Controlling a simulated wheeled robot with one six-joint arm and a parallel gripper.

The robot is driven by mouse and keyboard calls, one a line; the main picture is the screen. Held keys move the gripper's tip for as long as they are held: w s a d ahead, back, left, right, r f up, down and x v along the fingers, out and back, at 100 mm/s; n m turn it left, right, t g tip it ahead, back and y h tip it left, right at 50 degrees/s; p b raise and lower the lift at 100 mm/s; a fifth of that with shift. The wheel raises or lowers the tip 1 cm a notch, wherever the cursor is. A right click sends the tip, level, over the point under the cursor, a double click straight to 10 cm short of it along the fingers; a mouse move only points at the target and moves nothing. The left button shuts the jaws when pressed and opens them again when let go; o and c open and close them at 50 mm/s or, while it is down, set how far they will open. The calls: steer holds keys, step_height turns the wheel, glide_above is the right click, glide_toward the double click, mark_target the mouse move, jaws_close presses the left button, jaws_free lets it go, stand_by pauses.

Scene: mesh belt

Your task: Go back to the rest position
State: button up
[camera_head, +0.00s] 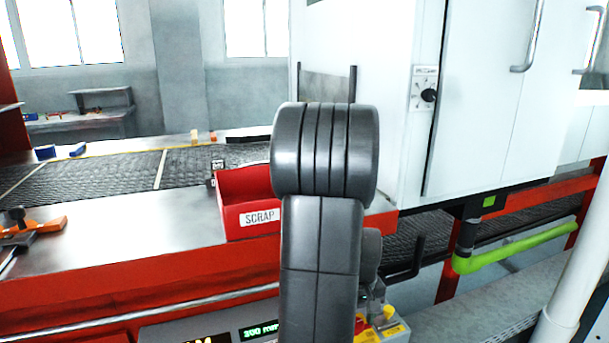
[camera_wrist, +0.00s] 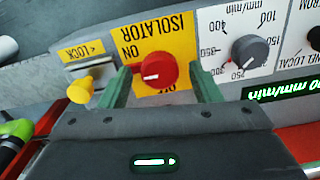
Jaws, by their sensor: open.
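My gripper (camera_wrist: 160,80) shows in the wrist view with its two green fingers apart. The red isolator knob (camera_wrist: 158,70) on its yellow plate (camera_wrist: 183,22) lies between the fingertips, with a gap visible on each side. I cannot tell exactly how deep the fingers reach around it. The knob's setting between ON and OFF is not clear. In the head view my arm stands in the middle and hides most of the gripper and the panel in front of it.
A yellow lock pin (camera_wrist: 80,90) and a grey speed dial (camera_wrist: 249,50) flank the isolator. A red scrap bin (camera_head: 233,194) sits on the bench beside the mesh belt (camera_head: 110,177). A white cabinet (camera_head: 385,60) stands at right, above a green pipe (camera_head: 515,247).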

steer(key=n+b, duration=0.1)
steer(key=n, duration=0.3)
steer(key=shift+f+n+b, duration=0.1)
steer(key=shift+n+b, duration=0.25)
steer(key=shift+n, duration=0.05)
steer(key=shift+n+b, duration=0.6)
steer(key=shift+n, duration=1)
